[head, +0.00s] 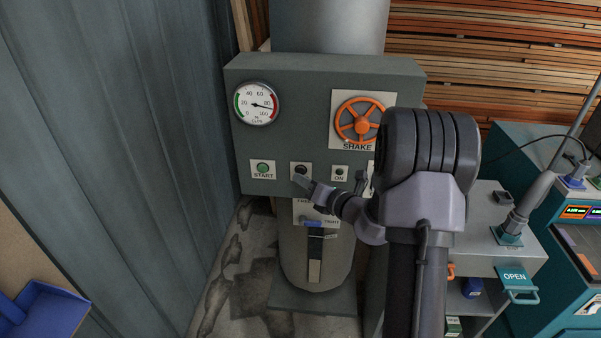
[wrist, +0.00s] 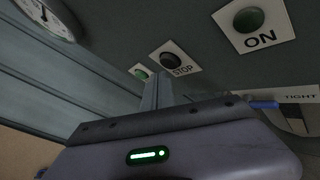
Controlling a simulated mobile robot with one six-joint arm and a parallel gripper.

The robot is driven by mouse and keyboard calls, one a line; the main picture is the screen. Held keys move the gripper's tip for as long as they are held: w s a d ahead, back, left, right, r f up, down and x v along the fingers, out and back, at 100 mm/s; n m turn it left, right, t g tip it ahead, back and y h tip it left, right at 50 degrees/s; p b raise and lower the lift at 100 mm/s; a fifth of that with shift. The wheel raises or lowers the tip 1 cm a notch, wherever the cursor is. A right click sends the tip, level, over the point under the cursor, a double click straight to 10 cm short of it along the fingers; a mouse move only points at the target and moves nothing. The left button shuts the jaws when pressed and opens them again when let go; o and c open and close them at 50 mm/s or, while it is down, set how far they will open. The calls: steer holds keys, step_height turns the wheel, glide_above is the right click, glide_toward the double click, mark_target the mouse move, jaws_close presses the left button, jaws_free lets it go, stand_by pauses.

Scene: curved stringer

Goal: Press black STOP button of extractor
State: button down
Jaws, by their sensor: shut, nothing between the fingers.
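The extractor (head: 325,75) is a grey box panel with buttons and a gauge. The black STOP button (head: 301,170) sits on a white plate between the green START button (head: 263,168) and the ON lamp (head: 339,172). In the wrist view the STOP button (wrist: 171,60) shows above my gripper, its label readable. My gripper (head: 300,181) is shut and empty, its fingertips just below the STOP button in the head view. In the wrist view the fingers (wrist: 157,88) point up toward the STOP plate. I cannot tell whether they touch it. The STOP label is partly hidden in the head view.
A gauge (head: 256,104) and an orange SHAKE wheel (head: 359,120) are on the panel above. A blue-handled lever (head: 314,224) is below. A corrugated wall (head: 120,130) stands at left. A bench with an OPEN handle (head: 515,277) is at right.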

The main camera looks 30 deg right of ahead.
steer(key=shift+s+a, duration=0.1)
steer(key=shift+s, duration=0.05)
steer(key=shift+s+a+b, duration=0.2)
steer(key=shift+s+a, duration=0.5)
steer(key=shift+s, duration=0.3)
steer(key=shift+s+a+b, duration=0.15)
steer(key=shift+s+a, duration=0.5)
steer(key=shift+s, duration=0.35)
